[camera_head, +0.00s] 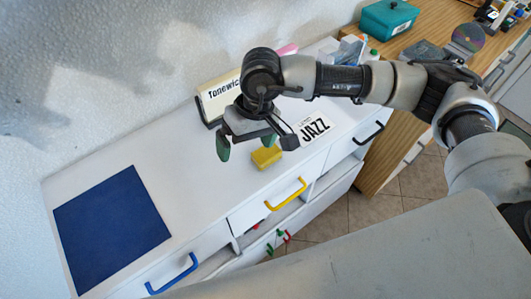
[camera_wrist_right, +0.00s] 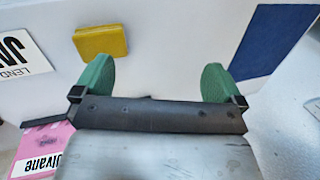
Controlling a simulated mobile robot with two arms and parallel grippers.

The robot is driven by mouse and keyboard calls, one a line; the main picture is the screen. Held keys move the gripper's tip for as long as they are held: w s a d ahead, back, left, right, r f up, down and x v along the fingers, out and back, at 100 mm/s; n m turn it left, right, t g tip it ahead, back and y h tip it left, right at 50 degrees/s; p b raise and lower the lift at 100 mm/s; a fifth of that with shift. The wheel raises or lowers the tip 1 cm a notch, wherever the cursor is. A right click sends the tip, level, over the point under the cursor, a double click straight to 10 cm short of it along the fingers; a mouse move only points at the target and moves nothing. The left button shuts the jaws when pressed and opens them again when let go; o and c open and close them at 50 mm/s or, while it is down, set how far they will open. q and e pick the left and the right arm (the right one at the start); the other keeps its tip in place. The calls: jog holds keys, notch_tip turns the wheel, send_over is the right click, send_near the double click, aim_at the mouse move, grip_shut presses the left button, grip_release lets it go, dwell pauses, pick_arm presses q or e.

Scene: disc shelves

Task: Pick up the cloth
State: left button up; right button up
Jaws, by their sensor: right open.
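A small yellow block-shaped piece (camera_head: 266,157), which looks like the folded cloth, lies on the white cabinet top. My right gripper (camera_head: 246,143) is open and empty above the cabinet top, up and to the left of the yellow piece in the head view. In the right wrist view, the yellow piece (camera_wrist_right: 100,41) lies just beyond the left green fingertip, outside the gap of my right gripper (camera_wrist_right: 161,68). Only bare white surface shows between the fingers. My left gripper is not in view.
A blue mat (camera_head: 112,226) lies at the left of the cabinet top. A pink label (camera_wrist_right: 42,150) shows in the wrist view. Drawers have blue (camera_head: 172,275) and yellow (camera_head: 286,194) handles.

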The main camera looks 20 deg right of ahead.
jog(key=w+d+n+t+h, duration=0.1)
jog(key=w+d+h, duration=0.15)
jog(key=d, duration=0.25)
jog(key=p, duration=0.1)
send_over(267, 152)
jog(key=f, duration=0.4)
jog(key=shift+s+a, duration=0.15)
jog(key=shift+a, duration=0.05)
jog(key=shift+w+d+f+p, duration=0.1)
jog(key=shift+f+p, duration=0.4)
jog(key=shift+f, duration=1.05)
jog(key=shift+w+d+f+p, duration=0.1)
jog(key=shift+f+p, duration=0.35)
jog(key=shift+f, duration=1.05)
jog(key=shift+a, duration=0.1)
jog(key=shift+c, duration=0.5)
jog(key=c, duration=0.8)
jog(key=shift+r, duration=0.15)
